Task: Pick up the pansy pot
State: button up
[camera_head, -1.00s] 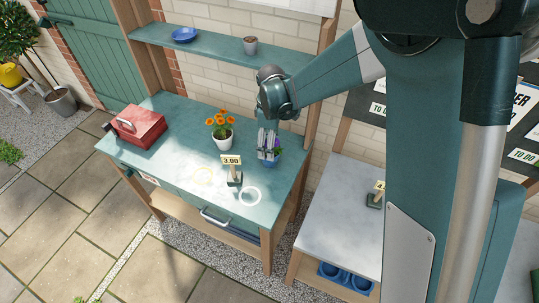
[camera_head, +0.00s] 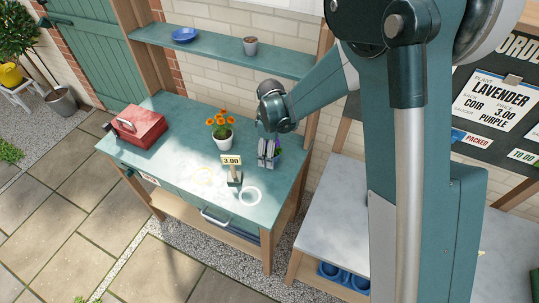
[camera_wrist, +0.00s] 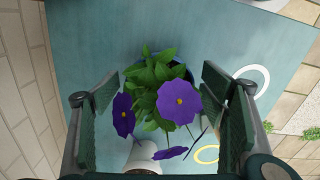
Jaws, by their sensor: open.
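The pansy pot shows in the wrist view as purple flowers (camera_wrist: 180,100) and green leaves (camera_wrist: 150,82) above a dark blue pot (camera_wrist: 181,71). It stands on the green bench (camera_head: 180,130). In the head view my gripper (camera_head: 268,152) mostly hides it, with some leaves (camera_head: 279,152) showing at its right. My gripper is open in the wrist view (camera_wrist: 160,88), one finger on each side of the plant. The plant lies between the fingers. Most of the pot is hidden under the leaves, and I cannot tell whether a finger touches it.
A white pot of orange flowers (camera_head: 222,133) stands left of my gripper. A 3.00 price sign (camera_head: 232,161) and a white ring (camera_head: 250,196) are at the bench front. A red toolbox (camera_head: 138,128) is at the left. A shelf (camera_head: 220,53) runs above.

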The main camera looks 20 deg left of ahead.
dwell(0.4)
jog(key=c, duration=1.2)
jog(key=shift+r, duration=0.1)
jog(key=shift+r, duration=4.9)
